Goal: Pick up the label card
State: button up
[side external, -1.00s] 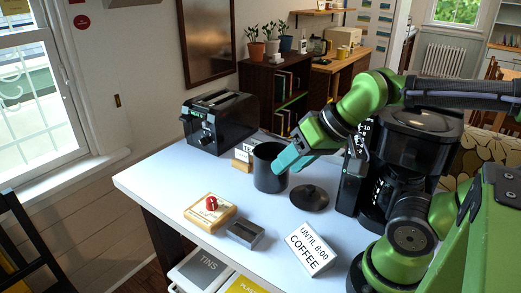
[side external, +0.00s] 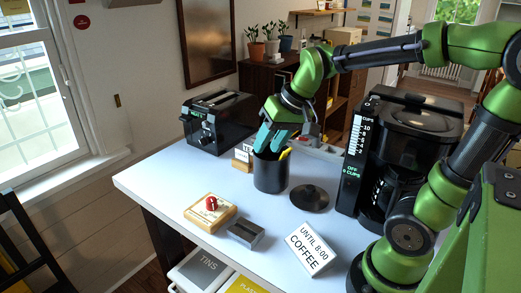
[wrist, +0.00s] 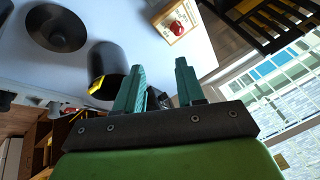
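A small white card with dark lettering starting "TE" (side external: 243,155) stands on a wooden base behind the black canister (side external: 271,175), which partly hides it. A larger white sign reading "UNTIL 8:00 COFFEE" (side external: 310,250) stands at the front right of the table. My gripper (side external: 273,150) points down at the canister's mouth, just right of the small card. Its teal fingers are apart, with a gap between them in the wrist view (wrist: 160,80). A yellow thing (side external: 285,153) shows at the canister's rim; it also shows in the wrist view (wrist: 97,85).
A black lid (side external: 310,198) lies right of the canister. A toaster (side external: 222,122) stands at back left and a coffee maker (side external: 400,150) at right. A wooden block with a red knob (side external: 210,210) and a grey block (side external: 245,234) sit in front. The left of the table is clear.

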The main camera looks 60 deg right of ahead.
jog(key=w+d+f+g, duration=0.2)
jog(key=w+d, duration=0.6)
jog(key=w, duration=0.2)
jog(key=n+g+h, duration=0.1)
jog(key=n, duration=0.4)
send_near(242, 152)
jog(key=f, duration=0.3)
jog(key=w+f, duration=0.1)
jog(key=f, duration=0.1)
jog(key=shift+d, duration=0.3)
jog(key=shift+w+a+f, duration=0.1)
jog(key=shift+w+f, duration=0.05)
jog(key=shift+f, duration=0.7)
jog(key=shift+w+f, duration=0.2)
jog(key=shift+f, duration=0.7)
jog(key=shift+w+a+f, duration=0.1)
jog(key=shift+w+f, duration=0.05)
jog(key=shift+f, duration=0.7)
grip_shut()
